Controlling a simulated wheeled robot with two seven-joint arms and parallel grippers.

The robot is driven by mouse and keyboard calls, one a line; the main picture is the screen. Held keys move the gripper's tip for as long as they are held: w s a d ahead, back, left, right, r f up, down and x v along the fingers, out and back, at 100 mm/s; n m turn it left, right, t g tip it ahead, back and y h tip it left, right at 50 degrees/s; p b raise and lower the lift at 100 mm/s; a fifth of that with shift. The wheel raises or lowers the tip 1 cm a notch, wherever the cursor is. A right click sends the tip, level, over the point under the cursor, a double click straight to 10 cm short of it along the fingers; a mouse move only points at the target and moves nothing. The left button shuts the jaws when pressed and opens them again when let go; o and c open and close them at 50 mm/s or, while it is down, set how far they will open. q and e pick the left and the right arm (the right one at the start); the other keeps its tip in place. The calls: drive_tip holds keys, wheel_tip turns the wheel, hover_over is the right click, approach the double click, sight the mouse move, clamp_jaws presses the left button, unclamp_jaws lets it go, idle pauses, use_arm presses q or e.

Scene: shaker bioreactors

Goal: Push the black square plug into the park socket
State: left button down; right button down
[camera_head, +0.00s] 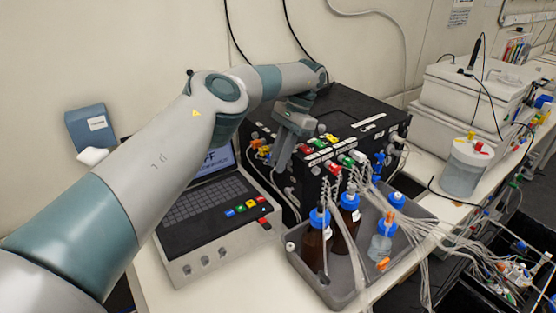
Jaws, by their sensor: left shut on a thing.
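My left gripper (283,163) reaches down from the arm that comes in from the left. Its fingers are at the left end of the black box (340,115), close to its front face. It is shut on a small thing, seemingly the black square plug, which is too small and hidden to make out. The park socket cannot be picked out; the fingers and wrist cover part of the box front there. I cannot tell whether plug and socket touch. My right gripper is not in view.
Colored connectors (330,139) line the box's front edge. A grey tray (293,243) with brown bottles (313,247) and many clear tubes stands in front. A laptop-like console (218,240) lies to the left. A clear vessel (464,170) and white cases (470,95) stand at right.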

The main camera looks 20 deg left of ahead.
use_arm(q)
drive_tip(key=c, duration=1.6)
unclamp_jaws()
drive_tip(key=shift+d, duration=0.1)
drive_tip(key=shift+o, duration=0.2)
drive_tip(key=shift+w+r+b, duration=0.1)
drive_tip(key=shift+r+b, duration=0.55)
drive_tip(key=shift+b, duration=0.15)
drive_tip(key=r+b, duration=0.1)
drive_tip(key=d+r+b, duration=0.1)
drive_tip(key=r, duration=0.1)
drive_tip(key=shift+b, duration=0.3)
drive_tip(key=s+d+r, duration=0.3)
drive_tip(key=d+r, duration=0.3)
drive_tip(key=d, duration=0.4)
drive_tip(key=shift+d+r+b, duration=0.15)
drive_tip(key=shift+r+b, duration=0.2)
drive_tip(key=shift+b, duration=0.05)
